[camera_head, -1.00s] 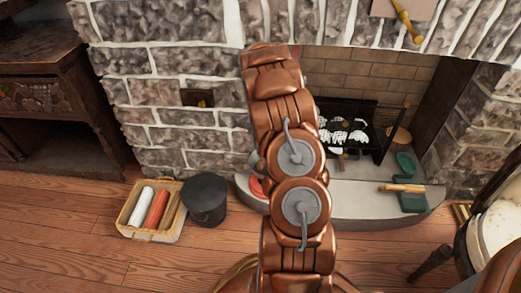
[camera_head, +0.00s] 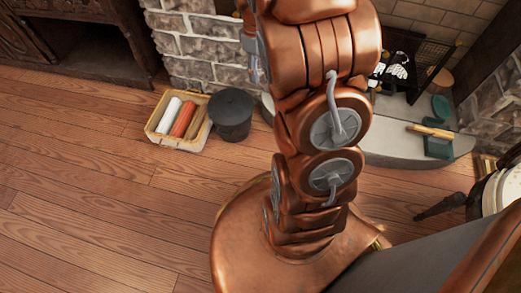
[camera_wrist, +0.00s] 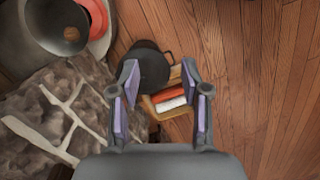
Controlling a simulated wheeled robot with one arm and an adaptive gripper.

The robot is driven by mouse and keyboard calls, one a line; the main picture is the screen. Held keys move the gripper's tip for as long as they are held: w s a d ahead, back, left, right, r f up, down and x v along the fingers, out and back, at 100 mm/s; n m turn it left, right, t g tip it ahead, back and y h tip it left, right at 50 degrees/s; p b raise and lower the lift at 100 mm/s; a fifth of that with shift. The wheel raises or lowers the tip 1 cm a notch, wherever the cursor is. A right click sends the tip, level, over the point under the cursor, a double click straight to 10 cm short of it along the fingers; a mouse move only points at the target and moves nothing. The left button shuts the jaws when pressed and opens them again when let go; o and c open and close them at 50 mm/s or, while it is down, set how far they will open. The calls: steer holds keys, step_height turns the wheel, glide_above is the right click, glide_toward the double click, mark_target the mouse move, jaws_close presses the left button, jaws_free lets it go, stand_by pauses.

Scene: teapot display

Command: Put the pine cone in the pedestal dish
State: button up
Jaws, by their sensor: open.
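My gripper (camera_wrist: 159,75) shows in the wrist view with its two purple-padded fingers apart and nothing between them. It points down toward a black bucket and a crate on the floor, which lie beyond the fingertips. A dark round bowl-like thing (camera_wrist: 58,22) is at the wrist view's upper left, with a small brown spot (camera_wrist: 72,34) on it. I cannot tell whether these are the pedestal dish and the pine cone. In the head view my arm covers the middle and the gripper is out of frame; neither task object can be made out there.
The black bucket (camera_head: 231,112) stands beside the crate (camera_head: 163,139) holding red and white rolls. The stone fireplace (camera_head: 215,45) and its grey hearth (camera_head: 395,150) are behind. A round-topped piece of furniture (camera_head: 503,190) stands at right. Wooden floor (camera_head: 90,190) is open at left.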

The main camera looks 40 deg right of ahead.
steer(key=s+a+r+m+g, duration=0.1)
steer(key=s+a+r, duration=0.2)
steer(key=s+a, duration=0.6)
steer(key=s+a+r+m, duration=0.2)
steer(key=s+a, duration=0.6)
steer(key=s, duration=0.6)
steer(key=shift+s+a+r+m+g, duration=0.3)
steer(key=shift+a+r+g, duration=0.1)
steer(key=shift+r, duration=0.15)
steer(key=shift+r, duration=0.1)
step_height(320, 180, up, 41)
steer(key=t+p, duration=0.1)
steer(key=p, duration=3.8)
steer(key=shift+w+d+t, duration=0.15)
steer(key=shift+w+t, duration=0.15)
